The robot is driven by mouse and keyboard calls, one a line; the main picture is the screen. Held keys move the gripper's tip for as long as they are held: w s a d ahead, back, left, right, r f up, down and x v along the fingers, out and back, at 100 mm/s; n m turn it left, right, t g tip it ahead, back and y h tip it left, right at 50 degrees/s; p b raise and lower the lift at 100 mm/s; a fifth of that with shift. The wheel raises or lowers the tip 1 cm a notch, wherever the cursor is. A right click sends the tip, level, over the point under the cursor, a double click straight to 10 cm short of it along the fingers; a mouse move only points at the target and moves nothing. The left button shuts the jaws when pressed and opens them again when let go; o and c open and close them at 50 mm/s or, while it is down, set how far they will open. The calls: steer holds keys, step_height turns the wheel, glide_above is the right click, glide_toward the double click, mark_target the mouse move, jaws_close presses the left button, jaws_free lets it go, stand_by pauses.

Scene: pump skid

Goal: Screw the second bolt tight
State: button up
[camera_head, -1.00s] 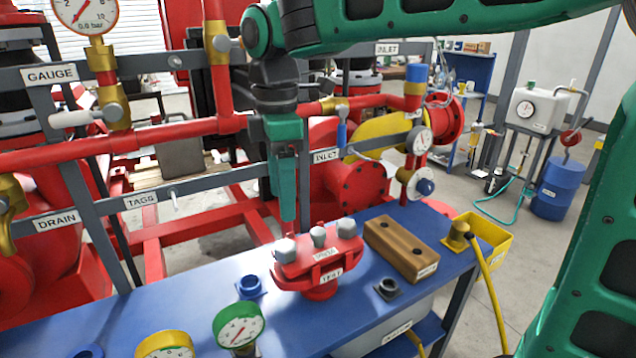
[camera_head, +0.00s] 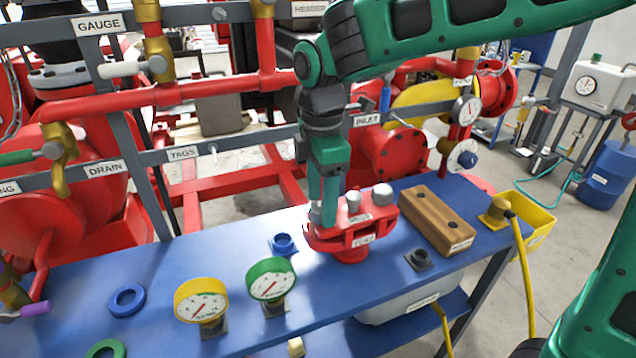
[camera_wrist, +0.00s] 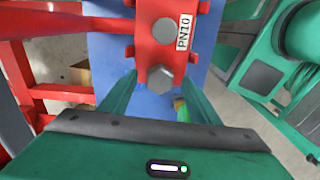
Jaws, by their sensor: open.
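The red flange fixture (camera_head: 352,236) stands on the blue bench, with grey bolts along its top. A middle bolt (camera_head: 353,201) and a right bolt (camera_head: 383,195) show clearly in the head view; the left bolt (camera_head: 316,212) is partly covered by my gripper. My gripper (camera_head: 323,218) points down at the fixture's left end. In the wrist view its open fingers (camera_wrist: 160,77) stand either side of a hex bolt head (camera_wrist: 161,80), with a gap on each side. Another bolt (camera_wrist: 165,31) lies beyond it, beside the PN10 label.
A wooden block (camera_head: 436,220) and a yellow bin (camera_head: 530,222) are right of the fixture. A green gauge (camera_head: 271,280), a yellow gauge (camera_head: 201,300) and a blue ring (camera_head: 127,299) are on the left. Red pipes and a rail run behind the bench.

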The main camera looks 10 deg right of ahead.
steer(key=shift+f, duration=0.3)
steer(key=shift+c, duration=0.5)
steer(key=c, duration=1.1)
steer(key=shift+o, duration=0.2)
steer(key=m, duration=1.5)
steer(key=o, duration=1.2)
steer(key=shift+c, duration=0.2)
